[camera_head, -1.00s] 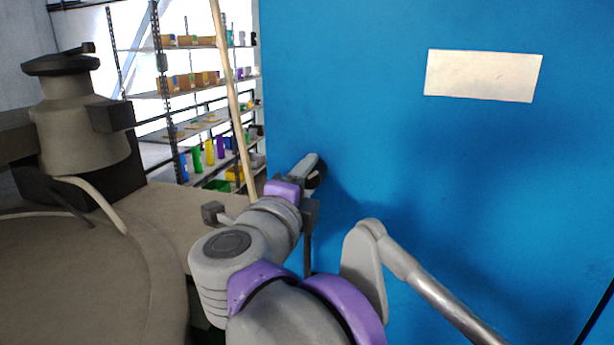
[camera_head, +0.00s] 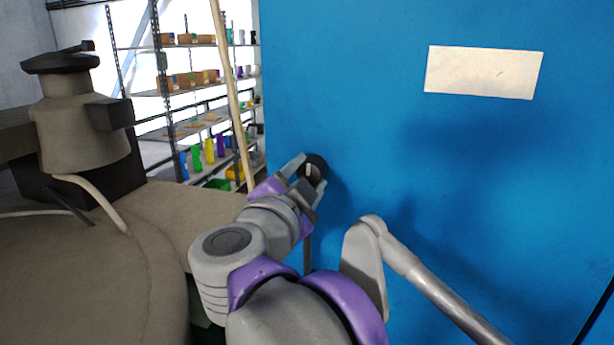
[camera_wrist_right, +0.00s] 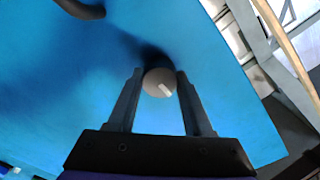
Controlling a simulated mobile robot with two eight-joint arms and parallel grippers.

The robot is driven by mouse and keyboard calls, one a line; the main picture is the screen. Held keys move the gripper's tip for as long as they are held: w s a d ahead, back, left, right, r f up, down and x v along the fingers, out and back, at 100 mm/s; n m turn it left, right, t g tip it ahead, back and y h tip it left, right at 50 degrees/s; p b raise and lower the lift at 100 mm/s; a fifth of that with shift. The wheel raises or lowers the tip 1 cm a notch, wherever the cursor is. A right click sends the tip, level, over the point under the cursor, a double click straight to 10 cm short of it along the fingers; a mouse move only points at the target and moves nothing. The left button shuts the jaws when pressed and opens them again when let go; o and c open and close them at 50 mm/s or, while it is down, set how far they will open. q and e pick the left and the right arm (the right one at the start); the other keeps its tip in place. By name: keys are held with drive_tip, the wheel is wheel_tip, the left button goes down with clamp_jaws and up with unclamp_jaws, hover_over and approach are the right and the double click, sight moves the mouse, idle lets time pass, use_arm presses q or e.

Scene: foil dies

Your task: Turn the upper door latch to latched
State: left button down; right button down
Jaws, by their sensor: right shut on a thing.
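The upper door latch is a dark round knob (camera_head: 317,163) with a pale pointer mark, set on a blue door panel (camera_head: 400,140). In the right wrist view the knob (camera_wrist_right: 157,80) sits between the two fingers, its pale mark slanting down to the right. My right gripper (camera_head: 307,173) is shut on the knob from its two sides. The fingers cover part of the knob in the head view. No label for the latched position can be read. My left gripper is not in view.
A grey bracket with a metal bar (camera_head: 440,294) stands out from the door, right of and below the knob. A blank pale plate (camera_head: 484,72) is higher up. Left are a beige machine (camera_head: 80,140), a leaning pole (camera_head: 229,85) and stocked shelves (camera_head: 185,87).

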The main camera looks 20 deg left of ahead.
drive_tip(key=shift+n, duration=0.5)
drive_tip(key=shift+c, duration=1.5)
unclamp_jaws()
drive_tip(key=s+b, duration=0.1)
drive_tip(key=s, duration=1)
drive_tip(key=shift+a, duration=0.2)
drive_tip(key=shift+w, duration=0.15)
